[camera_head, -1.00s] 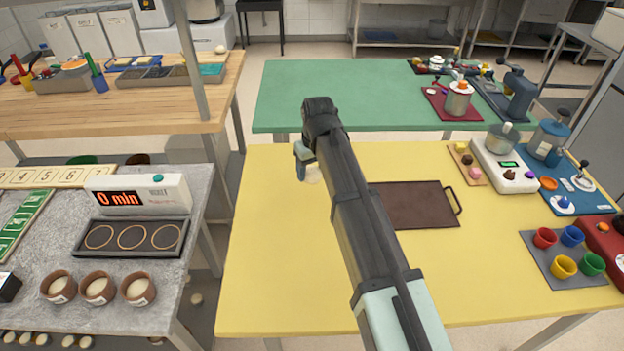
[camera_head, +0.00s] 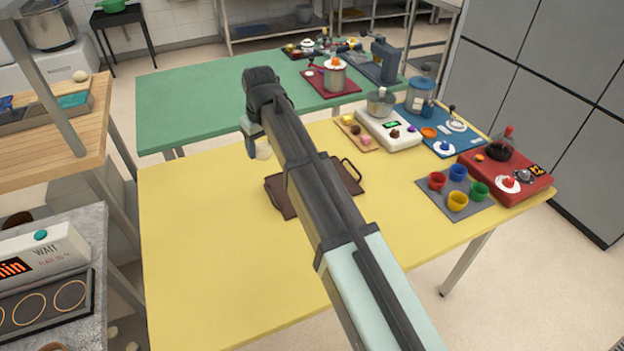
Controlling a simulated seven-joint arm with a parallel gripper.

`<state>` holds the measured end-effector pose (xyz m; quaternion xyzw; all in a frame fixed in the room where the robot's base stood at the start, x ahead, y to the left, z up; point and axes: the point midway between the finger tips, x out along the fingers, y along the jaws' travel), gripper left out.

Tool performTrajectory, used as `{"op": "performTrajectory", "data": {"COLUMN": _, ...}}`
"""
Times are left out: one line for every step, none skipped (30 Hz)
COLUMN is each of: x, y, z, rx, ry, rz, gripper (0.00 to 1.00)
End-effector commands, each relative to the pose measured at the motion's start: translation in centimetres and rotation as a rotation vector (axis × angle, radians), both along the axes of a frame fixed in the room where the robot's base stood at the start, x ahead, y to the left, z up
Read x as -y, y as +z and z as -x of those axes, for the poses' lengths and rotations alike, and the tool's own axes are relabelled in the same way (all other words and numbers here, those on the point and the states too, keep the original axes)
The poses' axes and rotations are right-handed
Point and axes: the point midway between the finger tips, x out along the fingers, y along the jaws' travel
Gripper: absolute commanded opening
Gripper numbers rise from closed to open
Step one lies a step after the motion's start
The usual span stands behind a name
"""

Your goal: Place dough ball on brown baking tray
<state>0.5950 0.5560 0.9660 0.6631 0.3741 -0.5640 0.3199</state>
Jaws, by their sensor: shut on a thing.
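The dough ball (camera_head: 263,151) is pale and round, and my gripper (camera_head: 258,148) is shut on it. Only part of the ball shows; the gripper's fingers hide the rest. The gripper hangs over the yellow table, left of and slightly beyond the brown baking tray in the picture. The brown baking tray (camera_head: 347,178) lies on the yellow table with a handle at its right end. My arm crosses over it and hides its middle. The visible parts of the tray are bare.
The yellow table (camera_head: 200,240) is clear on its left and front. To the right stand a small board with colored pieces (camera_head: 357,132), a white scale (camera_head: 388,130), a grey mat with colored cups (camera_head: 430,203) and a red device (camera_head: 520,185). A green table (camera_head: 190,105) stands behind.

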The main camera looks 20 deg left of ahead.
Motion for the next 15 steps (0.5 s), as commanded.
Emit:
{"op": "performTrajectory", "data": {"x": 1.8, "y": 0.1, "z": -1.2, "rx": 0.001, "ry": -0.027, "rz": -0.002, "gripper": 0.29}}
{"op": "performTrajectory", "data": {"x": 2.7, "y": 0.1, "z": -1.8, "rx": 0.001, "ry": -0.041, "rz": -0.003, "gripper": 0.29}}
{"op": "performTrajectory", "data": {"x": 3.9, "y": 0.2, "z": -2.6, "rx": 0.001, "ry": -0.06, "rz": -0.005, "gripper": 0.29}}
{"op": "performTrajectory", "data": {"x": 4.8, "y": 0.2, "z": -3.1, "rx": 0.002, "ry": -0.073, "rz": -0.006, "gripper": 0.29}}
{"op": "performTrajectory", "data": {"x": 5.6, "y": 0.2, "z": -3.6, "rx": 0.002, "ry": -0.085, "rz": -0.007, "gripper": 0.29}}
{"op": "performTrajectory", "data": {"x": 6.6, "y": 0.3, "z": -4.0, "rx": 0.001, "ry": -0.1, "rz": -0.009, "gripper": 0.29}}
{"op": "performTrajectory", "data": {"x": 7.4, "y": 0.3, "z": -4.5, "rx": 0.0, "ry": -0.111, "rz": -0.009, "gripper": 0.29}}
{"op": "performTrajectory", "data": {"x": 8.1, "y": 0.3, "z": -4.7, "rx": -0.001, "ry": -0.118, "rz": -0.01, "gripper": 0.29}}
{"op": "performTrajectory", "data": {"x": 9.0, "y": 0.3, "z": -5.1, "rx": -0.001, "ry": -0.13, "rz": -0.011, "gripper": 0.29}}
{"op": "performTrajectory", "data": {"x": 9.6, "y": 0.3, "z": -5.3, "rx": -0.002, "ry": -0.134, "rz": -0.012, "gripper": 0.29}}
{"op": "performTrajectory", "data": {"x": 10.2, "y": 0.3, "z": -5.5, "rx": -0.002, "ry": -0.138, "rz": -0.012, "gripper": 0.29}}
{"op": "performTrajectory", "data": {"x": 10.9, "y": 0.3, "z": -5.6, "rx": -0.003, "ry": -0.141, "rz": -0.012, "gripper": 0.29}}
{"op": "performTrajectory", "data": {"x": 11.5, "y": 0.4, "z": -5.8, "rx": -0.003, "ry": -0.143, "rz": -0.013, "gripper": 0.29}}
{"op": "performTrajectory", "data": {"x": 12.1, "y": 0.4, "z": -5.8, "rx": -0.003, "ry": -0.141, "rz": -0.013, "gripper": 0.29}}
{"op": "performTrajectory", "data": {"x": 12.9, "y": 0.3, "z": -5.7, "rx": -0.005, "ry": -0.135, "rz": -0.013, "gripper": 0.29}}
